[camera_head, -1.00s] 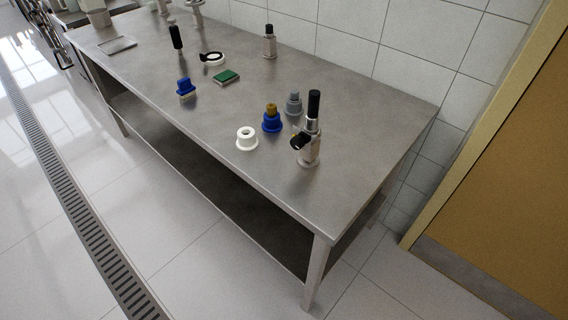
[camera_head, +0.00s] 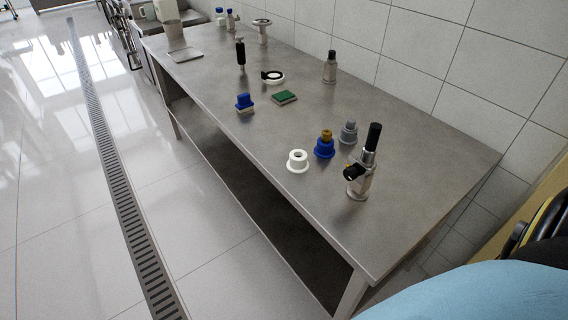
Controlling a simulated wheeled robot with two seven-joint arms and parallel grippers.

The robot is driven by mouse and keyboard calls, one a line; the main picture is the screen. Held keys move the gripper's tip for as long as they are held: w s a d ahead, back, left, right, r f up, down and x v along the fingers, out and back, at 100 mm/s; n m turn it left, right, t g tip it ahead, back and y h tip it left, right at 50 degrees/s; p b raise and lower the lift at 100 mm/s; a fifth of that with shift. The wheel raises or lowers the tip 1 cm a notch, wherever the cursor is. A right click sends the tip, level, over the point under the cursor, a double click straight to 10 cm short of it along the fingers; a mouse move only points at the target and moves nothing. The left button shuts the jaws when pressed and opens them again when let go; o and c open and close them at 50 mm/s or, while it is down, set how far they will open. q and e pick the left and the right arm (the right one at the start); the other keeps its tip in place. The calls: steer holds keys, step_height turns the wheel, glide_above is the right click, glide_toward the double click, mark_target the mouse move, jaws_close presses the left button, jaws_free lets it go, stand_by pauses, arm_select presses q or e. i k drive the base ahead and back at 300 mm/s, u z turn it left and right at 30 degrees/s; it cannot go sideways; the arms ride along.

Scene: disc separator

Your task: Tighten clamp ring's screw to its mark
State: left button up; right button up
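Neither of my grippers is in view. A pale ring with a black piece on its upper left, which looks like the clamp ring (camera_head: 273,78), lies on the steel table (camera_head: 230,125). Its screw and mark are too small to make out. A black-handled tool (camera_head: 240,54) stands upright just behind and left of it.
Near the ring are a green pad (camera_head: 284,97) and a blue block (camera_head: 244,103). Nearer are a white collar (camera_head: 297,161), blue (camera_head: 325,148) and grey (camera_head: 348,132) stepped parts, and a black-topped metal fitting (camera_head: 360,180). An unclear light-blue shape (camera_head: 490,293) fills the lower right.

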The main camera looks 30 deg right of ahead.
mark_target(350, 173)
steer(key=u, duration=0.1)
steer(key=i, duration=2.45)
steer(key=z, duration=4.2)
